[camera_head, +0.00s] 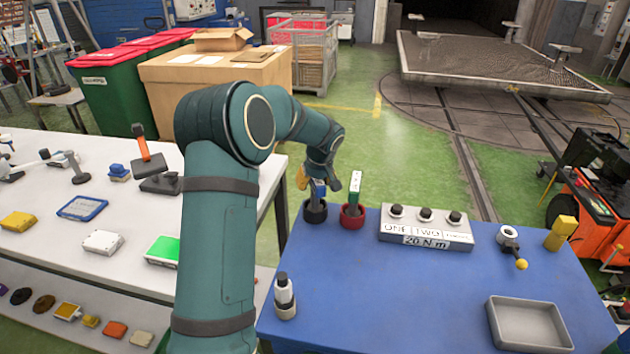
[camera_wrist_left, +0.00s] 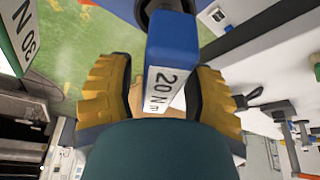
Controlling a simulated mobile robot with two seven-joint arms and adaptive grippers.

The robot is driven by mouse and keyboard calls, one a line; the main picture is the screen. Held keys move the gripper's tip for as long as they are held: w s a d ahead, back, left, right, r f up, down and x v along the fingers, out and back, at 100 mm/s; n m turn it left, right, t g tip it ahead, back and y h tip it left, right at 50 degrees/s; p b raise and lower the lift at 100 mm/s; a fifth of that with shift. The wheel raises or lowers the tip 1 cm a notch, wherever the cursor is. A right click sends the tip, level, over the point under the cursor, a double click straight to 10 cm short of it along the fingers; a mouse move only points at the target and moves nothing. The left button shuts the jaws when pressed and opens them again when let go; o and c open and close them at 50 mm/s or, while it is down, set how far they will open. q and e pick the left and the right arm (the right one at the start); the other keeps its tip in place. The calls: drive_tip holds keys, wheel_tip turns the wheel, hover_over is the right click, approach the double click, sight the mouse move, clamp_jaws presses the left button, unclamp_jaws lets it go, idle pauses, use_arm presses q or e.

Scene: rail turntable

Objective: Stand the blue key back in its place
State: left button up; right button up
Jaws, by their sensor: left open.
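The blue key (camera_head: 318,188) stands roughly upright in the black round holder (camera_head: 315,213) at the blue table's back left edge. In the left wrist view the blue key (camera_wrist_left: 173,45) carries a white label reading 20 N m, and its far end meets the dark ring of the holder (camera_wrist_left: 165,8). My left gripper (camera_head: 316,175) is at the key's upper part. Its yellow fingers (camera_wrist_left: 160,98) are open, one on each side of the key, with gaps visible. The lower end of the key is hidden inside the holder. My right gripper is not in view.
A green key (camera_head: 355,187) stands in a red holder (camera_head: 352,217) close to the right. A grey block with three knobs (camera_head: 427,229) reads 20 N m. A grey tray (camera_head: 492,320) and a black-and-white bottle-like item (camera_head: 284,298) are nearer. The blue table's middle is clear.

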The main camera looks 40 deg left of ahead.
use_arm(q)
drive_tip(key=v, duration=1.2)
drive_tip(key=shift+a, duration=0.1)
idle(0.5)
